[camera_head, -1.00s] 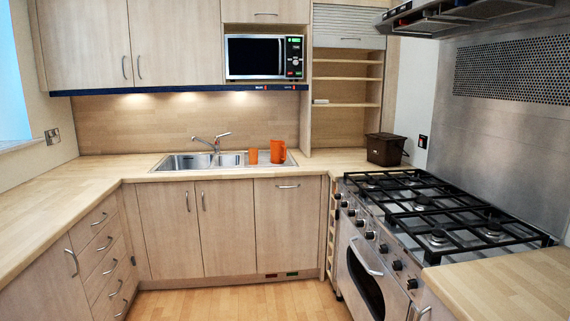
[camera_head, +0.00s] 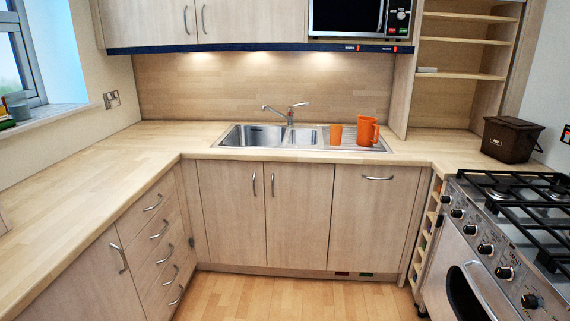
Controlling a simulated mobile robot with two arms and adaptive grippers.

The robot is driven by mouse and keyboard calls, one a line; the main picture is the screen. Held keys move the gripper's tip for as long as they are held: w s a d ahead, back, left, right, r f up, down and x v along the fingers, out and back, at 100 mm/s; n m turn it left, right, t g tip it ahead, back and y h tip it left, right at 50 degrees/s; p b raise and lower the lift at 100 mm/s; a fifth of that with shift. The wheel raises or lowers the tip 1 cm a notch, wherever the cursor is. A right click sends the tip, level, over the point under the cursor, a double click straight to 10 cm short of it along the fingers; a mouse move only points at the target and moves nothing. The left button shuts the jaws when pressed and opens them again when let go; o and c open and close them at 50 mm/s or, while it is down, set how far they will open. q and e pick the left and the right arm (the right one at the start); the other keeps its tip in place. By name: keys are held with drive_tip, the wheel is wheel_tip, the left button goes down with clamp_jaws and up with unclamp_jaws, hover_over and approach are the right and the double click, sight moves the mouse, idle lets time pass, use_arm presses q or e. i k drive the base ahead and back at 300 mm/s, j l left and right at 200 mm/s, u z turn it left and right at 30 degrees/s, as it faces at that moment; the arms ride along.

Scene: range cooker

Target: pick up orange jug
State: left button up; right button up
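The orange jug (camera_head: 367,131) stands upright on the drainer at the right end of the sink, at the back counter. Its handle faces right. A smaller orange cup (camera_head: 335,134) stands just left of it, with a small gap between them. The steel sink (camera_head: 253,136) with its tap lies to the left of both. Neither of my grippers shows in the head view.
A dark brown bin (camera_head: 509,139) stands on the counter at the right. The range cooker (camera_head: 500,250) fills the right side. The left worktop (camera_head: 90,190) is mostly clear. The wooden floor (camera_head: 300,297) between the units is free. The microwave (camera_head: 358,18) is above the jug.

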sight(367, 126)
drive_tip(key=i+j+z, duration=0.15)
drive_tip(key=i, duration=0.35)
drive_tip(key=i+j+z, duration=0.15)
drive_tip(key=i, duration=0.35)
drive_tip(key=i+j+z, duration=0.1)
drive_tip(key=i, duration=0.4)
